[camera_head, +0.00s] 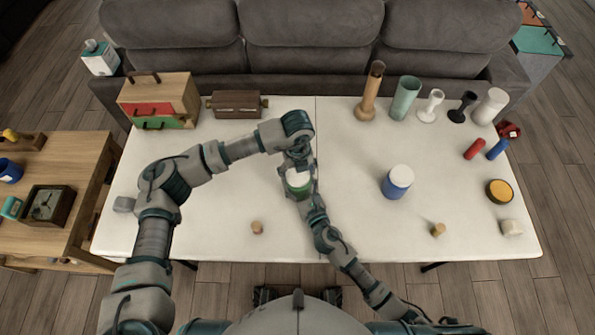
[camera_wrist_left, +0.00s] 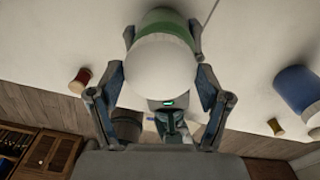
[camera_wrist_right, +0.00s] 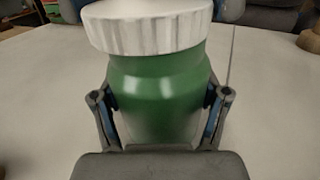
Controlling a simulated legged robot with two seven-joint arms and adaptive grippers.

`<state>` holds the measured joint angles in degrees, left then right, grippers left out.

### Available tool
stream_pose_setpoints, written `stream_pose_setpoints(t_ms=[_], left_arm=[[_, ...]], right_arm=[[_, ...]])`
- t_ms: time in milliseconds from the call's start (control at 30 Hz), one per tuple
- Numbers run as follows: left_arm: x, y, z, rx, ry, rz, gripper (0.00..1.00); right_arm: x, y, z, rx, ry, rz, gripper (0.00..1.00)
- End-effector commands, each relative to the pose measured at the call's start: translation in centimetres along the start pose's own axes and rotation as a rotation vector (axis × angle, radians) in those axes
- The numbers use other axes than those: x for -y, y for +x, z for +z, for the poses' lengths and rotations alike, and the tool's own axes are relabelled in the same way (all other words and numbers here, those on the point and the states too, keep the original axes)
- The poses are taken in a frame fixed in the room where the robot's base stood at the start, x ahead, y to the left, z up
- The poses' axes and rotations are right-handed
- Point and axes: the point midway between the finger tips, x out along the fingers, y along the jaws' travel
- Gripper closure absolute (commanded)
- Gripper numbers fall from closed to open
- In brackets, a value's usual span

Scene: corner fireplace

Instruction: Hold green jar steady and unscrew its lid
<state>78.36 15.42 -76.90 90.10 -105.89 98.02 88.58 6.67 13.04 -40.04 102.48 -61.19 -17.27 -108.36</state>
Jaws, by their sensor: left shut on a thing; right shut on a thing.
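The green jar (camera_head: 297,191) stands upright near the middle of the white table, partly hidden by my grippers in the head view. Its ribbed white lid (camera_wrist_right: 146,28) sits on top in the right wrist view. My right gripper (camera_wrist_right: 160,105) is shut around the jar's green body from the front. My left gripper (camera_head: 299,168) comes from above and behind, and its fingers are shut on the white lid (camera_wrist_left: 160,72) in the left wrist view. Whether the lid has turned cannot be told.
A blue jar with a white lid (camera_head: 397,182) stands to the right. Vases and goblets (camera_head: 405,98) stand at the back right, and a drawer box (camera_head: 158,100) at the back left.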

Motion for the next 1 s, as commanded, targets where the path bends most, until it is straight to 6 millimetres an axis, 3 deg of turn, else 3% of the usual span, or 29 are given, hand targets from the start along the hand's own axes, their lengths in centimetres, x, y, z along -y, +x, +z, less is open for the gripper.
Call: stream_pose_setpoints(t_ms=[33, 633, 1000], left_arm=[[-0.2, -0.3, 0.1, 0.002, -0.003, 0.006, 0.64], [0.0, -1.2, 0.1, 0.002, -0.001, 0.000, 0.64], [0.0, -5.1, 0.1, 0.002, 0.000, 0.000, 0.64]], right_arm=[[0.7, -0.1, -0.5, -0.012, 0.003, -0.017, 1.00], [0.2, -0.1, -0.4, -0.009, 0.002, -0.005, 1.00], [0.1, -0.1, -0.4, -0.008, 0.002, -0.004, 1.00]])
